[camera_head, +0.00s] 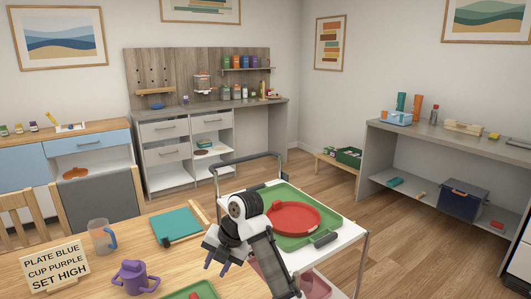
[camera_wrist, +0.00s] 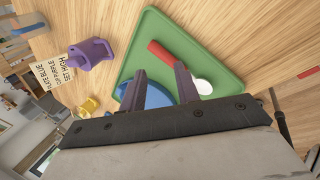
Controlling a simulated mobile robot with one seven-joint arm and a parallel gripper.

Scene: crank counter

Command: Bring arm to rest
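My gripper (camera_head: 212,262) hangs over the wooden table's right part, near the cart, with my arm folded up behind it. In the wrist view its two dark fingers (camera_wrist: 160,68) stand apart with nothing held between them. Below them lies a green tray (camera_wrist: 146,38) with a blue plate (camera_wrist: 157,96), a red bar-shaped item (camera_wrist: 160,50) and a white round item (camera_wrist: 203,86). The fingers partly cover the plate. In the head view only a corner of this tray (camera_head: 178,295) shows at the bottom edge.
Open floor lies behind.

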